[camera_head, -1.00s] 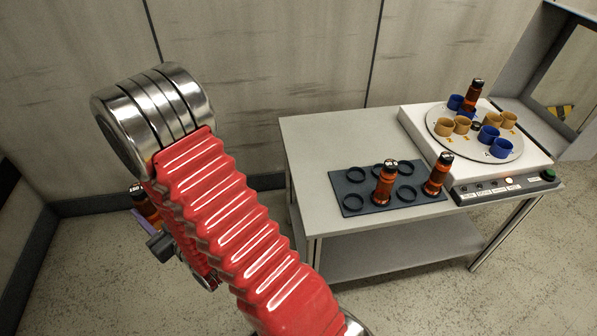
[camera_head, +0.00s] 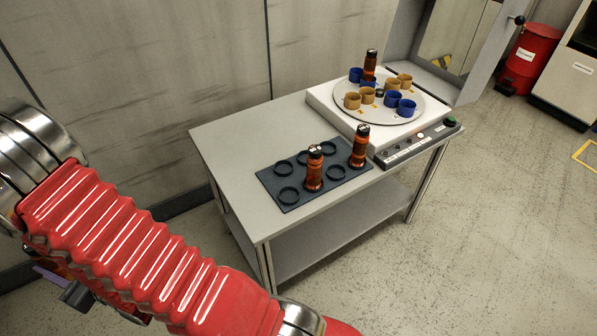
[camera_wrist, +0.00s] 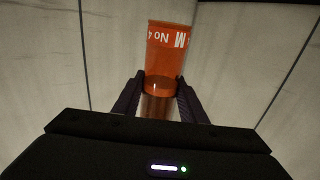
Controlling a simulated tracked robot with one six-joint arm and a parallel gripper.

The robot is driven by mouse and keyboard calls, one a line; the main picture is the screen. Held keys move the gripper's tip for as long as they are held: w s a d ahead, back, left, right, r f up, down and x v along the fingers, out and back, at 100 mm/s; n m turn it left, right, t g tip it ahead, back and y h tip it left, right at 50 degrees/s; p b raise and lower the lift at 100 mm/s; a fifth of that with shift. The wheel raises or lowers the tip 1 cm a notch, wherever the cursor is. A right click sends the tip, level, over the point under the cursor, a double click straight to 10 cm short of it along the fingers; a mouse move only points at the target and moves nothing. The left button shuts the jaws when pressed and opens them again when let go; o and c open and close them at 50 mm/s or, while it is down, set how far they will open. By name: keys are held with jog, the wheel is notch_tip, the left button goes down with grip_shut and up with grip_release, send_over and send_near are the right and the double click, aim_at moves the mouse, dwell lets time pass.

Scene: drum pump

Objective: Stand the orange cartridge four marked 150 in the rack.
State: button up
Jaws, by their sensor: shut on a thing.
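My gripper (camera_wrist: 158,98) is shut on an orange cartridge (camera_wrist: 168,55) in the wrist view. White lettering on it, reading M and No 4, is upside down; no 150 can be read. In the head view my gripper (camera_head: 58,284) is at the lower left, largely behind my red arm, well away from the table. The rack (camera_head: 268,180) is a dark slab with ring holders on the table. One orange cartridge (camera_head: 314,170) stands in the rack's front row. Another (camera_head: 359,148) stands at its right end. Several holders are empty.
The grey table (camera_head: 228,140) also carries a white machine (camera_head: 335,108) with a turntable. Several tan and blue cups and another orange cartridge (camera_head: 370,66) are on it. A red drum (camera_head: 530,60) stands at the far right. The table's left part is clear.

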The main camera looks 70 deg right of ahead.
jog(key=w+d+r+m+g+h, duration=0.2)
jog(key=d+m+h, duration=0.55)
jog(key=d, duration=1.25)
jog(key=s+d+r+m+g+h, duration=0.1)
jog(key=s+d+m+g+h, duration=0.3)
jog(key=d, duration=0.7)
jog(key=s+d+m+g+h, duration=0.1)
jog(key=s+d+g+h, duration=0.4)
jog(key=d, duration=0.6)
jog(key=s+d+r+m+g, duration=0.1)
jog(key=s+d+m+g, duration=0.75)
jog(key=s+d, duration=0.75)
jog(key=s+d+m+g+y, duration=0.1)
jog(key=s+d+m+g, duration=0.1)
jog(key=s, duration=0.7)
jog(key=s+d+m+g+y, duration=0.1)
jog(key=s+d+m+g, duration=0.1)
jog(key=s+d+g, duration=0.2)
jog(key=s+g, duration=0.3)
jog(key=s, duration=0.3)
jog(key=shift+d+f, duration=0.15)
jog(key=shift+f, duration=0.15)
jog(key=shift+y, duration=0.25)
notch_tip(320, 180, down, 6)
jog(key=shift+f, duration=0.2)
